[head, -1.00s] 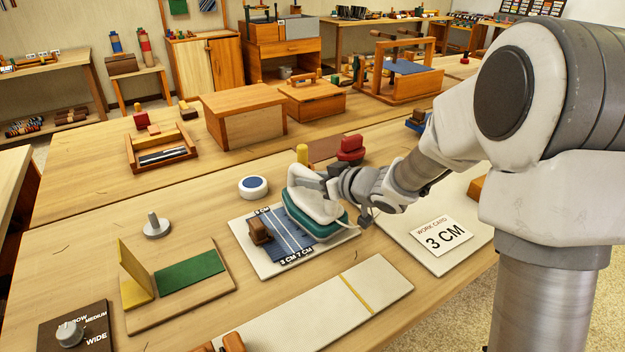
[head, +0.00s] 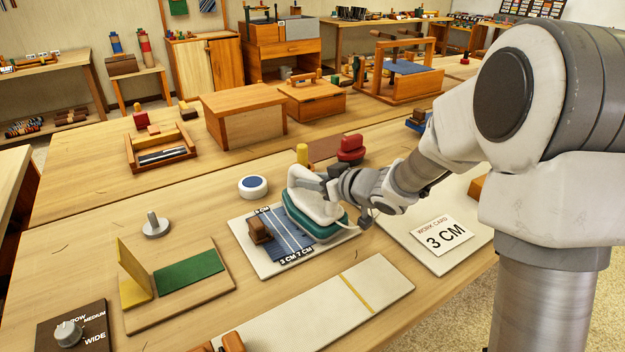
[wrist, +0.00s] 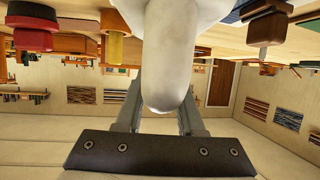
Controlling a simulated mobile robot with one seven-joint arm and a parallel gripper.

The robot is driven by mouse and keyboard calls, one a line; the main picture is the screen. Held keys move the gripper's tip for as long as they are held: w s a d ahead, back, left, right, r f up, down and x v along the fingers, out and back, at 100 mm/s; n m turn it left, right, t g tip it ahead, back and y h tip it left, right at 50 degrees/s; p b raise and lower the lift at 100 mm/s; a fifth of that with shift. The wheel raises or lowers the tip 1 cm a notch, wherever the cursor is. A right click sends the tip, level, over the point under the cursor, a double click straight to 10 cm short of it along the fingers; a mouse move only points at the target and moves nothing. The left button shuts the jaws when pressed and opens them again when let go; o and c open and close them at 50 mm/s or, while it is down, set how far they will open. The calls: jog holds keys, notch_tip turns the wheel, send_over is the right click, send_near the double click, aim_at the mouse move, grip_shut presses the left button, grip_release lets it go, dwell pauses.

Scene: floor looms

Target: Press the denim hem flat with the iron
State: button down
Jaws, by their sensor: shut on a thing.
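The iron (head: 318,210) is white on top with a teal base. It is at the right part of the denim piece (head: 279,236), over or on it; I cannot tell whether its base touches the cloth. The denim has pale stripes and CM labels and lies on a white board (head: 244,246). A brown wooden block (head: 259,231) sits on its left side. My gripper (head: 318,184) is shut on the iron's handle; the wrist view also shows the white handle (wrist: 168,65) between my fingers (wrist: 155,112). The iron covers the denim's right part.
A work card (head: 444,237) reading "3 CM" lies to the right. A white disc with a blue top (head: 253,186), a yellow peg (head: 302,154) and a red object (head: 350,148) stand behind. A long pale board (head: 320,312) lies in front.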

jog(key=shift+f+b, duration=0.3)
jog(key=shift+f, duration=0.25)
dwell(3.5)
jog(key=shift+r, duration=0.1)
notch_tip(320, 180, up, 7)
jog(key=p, duration=0.7)
jog(key=shift+r+p, duration=0.1)
jog(key=shift+p, duration=0.25)
dwell(0.5)
